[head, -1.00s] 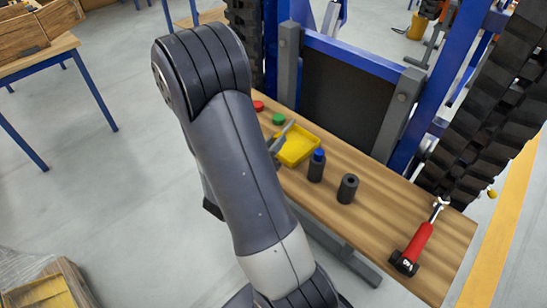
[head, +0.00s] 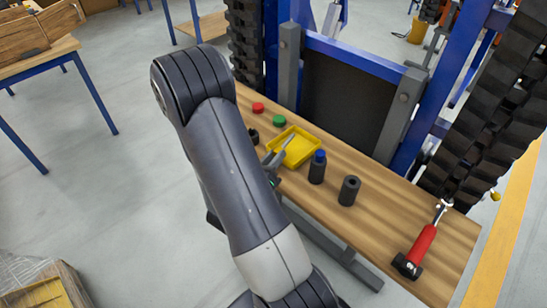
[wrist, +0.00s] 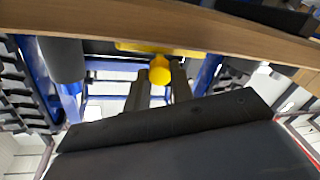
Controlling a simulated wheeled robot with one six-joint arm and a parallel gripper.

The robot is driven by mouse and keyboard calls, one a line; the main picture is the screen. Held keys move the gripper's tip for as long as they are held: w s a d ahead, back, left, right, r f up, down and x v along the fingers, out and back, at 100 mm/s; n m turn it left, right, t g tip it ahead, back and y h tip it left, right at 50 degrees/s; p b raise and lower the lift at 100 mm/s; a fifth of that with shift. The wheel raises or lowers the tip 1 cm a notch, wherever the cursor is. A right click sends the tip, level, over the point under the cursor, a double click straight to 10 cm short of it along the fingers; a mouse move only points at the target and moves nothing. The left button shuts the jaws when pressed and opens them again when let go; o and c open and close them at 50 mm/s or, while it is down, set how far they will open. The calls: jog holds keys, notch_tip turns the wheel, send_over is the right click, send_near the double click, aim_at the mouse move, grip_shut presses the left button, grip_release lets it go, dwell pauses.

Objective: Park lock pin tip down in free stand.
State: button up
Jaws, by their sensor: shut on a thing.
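My gripper (wrist: 160,92) is shut on the lock pin, whose rounded yellow head (wrist: 160,70) shows between the fingers in the wrist view. In the head view my arm hides most of the gripper; a slim grey piece beside the arm, overlapping the yellow tray, may be a finger or the pin's shaft. The pin's tip cannot be made out. A black cylindrical stand (head: 349,190) with an open hole on top stands on the bench, right of the gripper. A similar black stand (head: 316,170) nearer the tray has a blue top (head: 319,156) in it.
A blue frame with a dark panel (head: 345,100) rises behind. Bench between stand and tool is clear.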

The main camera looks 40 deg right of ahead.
jog(key=shift+f, duration=0.35)
jog(key=o, duration=0.9)
jog(key=shift+r, duration=0.1)
jog(key=shift+o, duration=0.2)
